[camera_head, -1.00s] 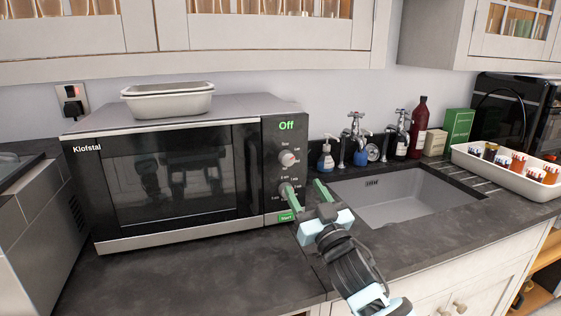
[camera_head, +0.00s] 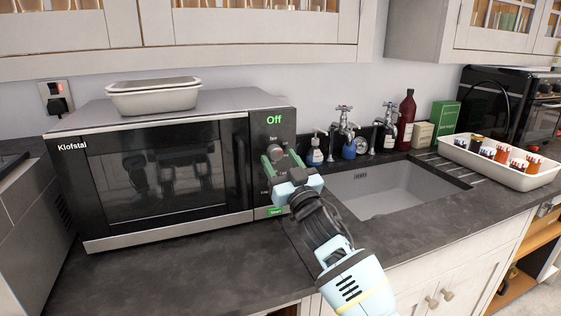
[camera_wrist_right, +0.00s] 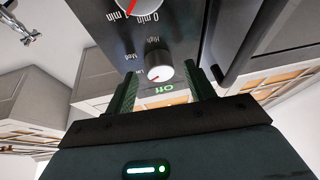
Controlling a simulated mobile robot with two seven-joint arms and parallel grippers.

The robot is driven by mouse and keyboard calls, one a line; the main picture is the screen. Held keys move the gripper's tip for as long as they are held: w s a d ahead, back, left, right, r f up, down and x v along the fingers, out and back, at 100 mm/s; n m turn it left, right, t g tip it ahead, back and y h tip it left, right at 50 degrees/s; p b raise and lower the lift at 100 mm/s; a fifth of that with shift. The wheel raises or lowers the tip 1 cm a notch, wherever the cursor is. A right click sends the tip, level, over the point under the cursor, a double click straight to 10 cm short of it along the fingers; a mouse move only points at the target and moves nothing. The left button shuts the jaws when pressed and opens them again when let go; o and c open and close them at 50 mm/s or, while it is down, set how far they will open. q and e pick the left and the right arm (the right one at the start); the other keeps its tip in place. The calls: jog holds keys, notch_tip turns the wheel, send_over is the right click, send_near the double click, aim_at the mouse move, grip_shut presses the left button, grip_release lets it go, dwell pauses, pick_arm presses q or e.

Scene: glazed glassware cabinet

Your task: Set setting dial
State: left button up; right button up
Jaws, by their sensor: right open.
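The black microwave (camera_head: 165,165) labelled Klofstal has a control panel on its right, with a green "Off" display (camera_head: 274,119). Its upper dial (camera_head: 275,150) is silver; in the right wrist view, upside down, the same dial (camera_wrist_right: 159,70) shows a red mark near the "Low" label, with Med and High around it. A second dial (camera_wrist_right: 137,6) with minute marks is partly cut off there; my gripper hides it in the head view. My right gripper (camera_head: 281,162) is open, its green fingers on either side of the upper dial; contact cannot be told. My left gripper is not in view.
A pale dish (camera_head: 153,99) sits on top of the microwave. To the right are a sink (camera_head: 390,190), taps, bottles and a white tray (camera_head: 500,172) with jars. The counter in front of the microwave (camera_head: 170,270) is clear. Wall cabinets hang above.

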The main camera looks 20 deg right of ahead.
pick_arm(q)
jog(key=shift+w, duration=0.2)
pick_arm(e)
jog(key=shift+w, duration=0.2)
jog(key=c, duration=1)
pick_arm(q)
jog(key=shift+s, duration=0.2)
pick_arm(e)
jog(key=shift+o, duration=0.2)
jog(key=shift+r, duration=0.1)
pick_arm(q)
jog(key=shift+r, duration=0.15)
